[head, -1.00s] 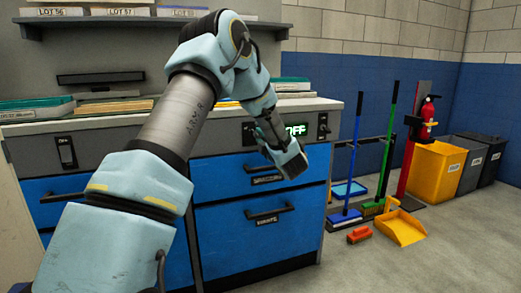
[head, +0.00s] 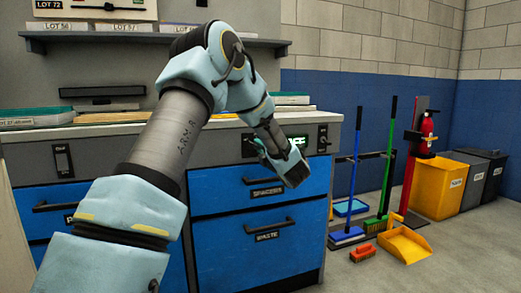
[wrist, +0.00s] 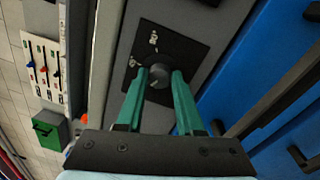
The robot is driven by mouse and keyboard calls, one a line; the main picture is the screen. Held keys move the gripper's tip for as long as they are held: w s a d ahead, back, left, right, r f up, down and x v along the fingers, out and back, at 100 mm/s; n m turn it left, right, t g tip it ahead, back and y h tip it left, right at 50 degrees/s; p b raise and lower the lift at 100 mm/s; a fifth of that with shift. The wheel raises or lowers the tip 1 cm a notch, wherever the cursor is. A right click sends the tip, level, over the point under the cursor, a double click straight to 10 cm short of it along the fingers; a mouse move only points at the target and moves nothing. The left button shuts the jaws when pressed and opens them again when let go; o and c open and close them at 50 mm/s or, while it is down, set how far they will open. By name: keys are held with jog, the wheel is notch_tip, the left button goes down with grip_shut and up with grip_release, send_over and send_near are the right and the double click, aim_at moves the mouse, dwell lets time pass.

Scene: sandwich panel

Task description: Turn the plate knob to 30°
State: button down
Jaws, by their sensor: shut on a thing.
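The plate knob (wrist: 158,76) is a dark round knob on a black square plate (wrist: 153,38) with pale markings, set in the grey front panel. My gripper (wrist: 160,73) is shut on the knob, with one green finger on each side of it. In the head view my gripper and wrist (head: 285,165) are at the panel and hide the knob. A green-lit display (head: 298,142) shows beside the wrist, partly covered; its full reading cannot be told.
Blue drawers (head: 262,235) with black handles lie below the panel. A black switch (head: 323,138) is right of the display. Brooms, a yellow dustpan (head: 405,244) and bins stand on the floor at right.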

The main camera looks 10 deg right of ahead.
jog(key=c, duration=0.5)
grip_release()
jog(key=shift+c, duration=0.2)
jog(key=s+d, duration=0.1)
jog(key=s, duration=0.9)
jog(key=shift+s+d+f, duration=0.35)
